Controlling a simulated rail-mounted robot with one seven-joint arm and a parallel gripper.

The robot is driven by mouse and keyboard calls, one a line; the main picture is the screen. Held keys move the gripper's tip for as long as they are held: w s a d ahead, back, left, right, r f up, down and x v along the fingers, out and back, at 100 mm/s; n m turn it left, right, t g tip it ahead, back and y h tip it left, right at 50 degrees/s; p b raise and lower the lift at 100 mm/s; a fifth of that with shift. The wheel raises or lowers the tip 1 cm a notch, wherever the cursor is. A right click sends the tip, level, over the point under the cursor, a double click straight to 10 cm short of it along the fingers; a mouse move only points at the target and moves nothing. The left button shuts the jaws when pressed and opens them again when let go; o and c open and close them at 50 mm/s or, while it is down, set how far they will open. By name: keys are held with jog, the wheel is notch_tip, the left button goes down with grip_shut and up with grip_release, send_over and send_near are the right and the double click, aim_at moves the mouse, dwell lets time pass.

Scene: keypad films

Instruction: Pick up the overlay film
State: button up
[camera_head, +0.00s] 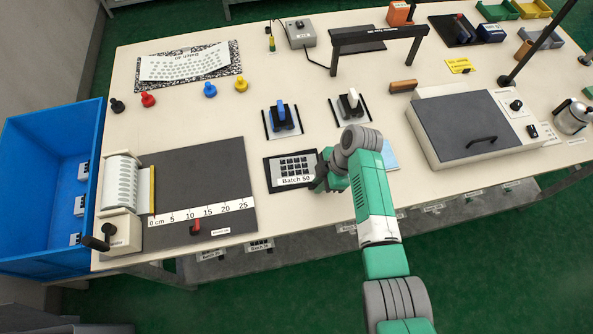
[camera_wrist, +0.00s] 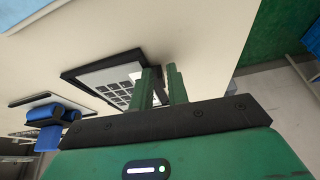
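The overlay film (camera_head: 291,168) is a pale grey sheet with several dark key squares and a "Batch 50" label. It lies in a black frame (camera_head: 270,184) near the table's front edge. In the wrist view the film (camera_wrist: 108,77) shows left of the fingers, with its right part hidden behind them. My gripper (camera_head: 318,180) is at the film's right side in the head view, low over the table. In the wrist view its two green fingers (camera_wrist: 164,84) stand apart with a narrow gap and nothing visible between them. I cannot tell whether a finger touches the film or frame.
A blue-handled tool (camera_head: 283,117) and a white-handled tool (camera_head: 351,104) stand behind the film. A dark cutting board (camera_head: 205,170) with a ruler and film roll (camera_head: 122,182) is at left. A grey lidded box (camera_head: 470,125) is at right. A blue bin (camera_head: 45,150) stands beyond the table.

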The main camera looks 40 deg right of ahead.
grip_shut()
jog(key=shift+r, duration=0.1)
jog(key=shift+r, duration=0.25)
notch_tip(320, 180, up, 4)
jog(key=shift+f+p, duration=0.25)
jog(key=shift+p, duration=0.45)
jog(key=s+a+p, duration=0.3)
jog(key=s+a, duration=0.5)
jog(key=s, duration=0.5)
jog(key=shift+s+a+r, duration=0.2)
jog(key=shift+s+r, duration=0.15)
jog(key=shift+r, duration=0.1)
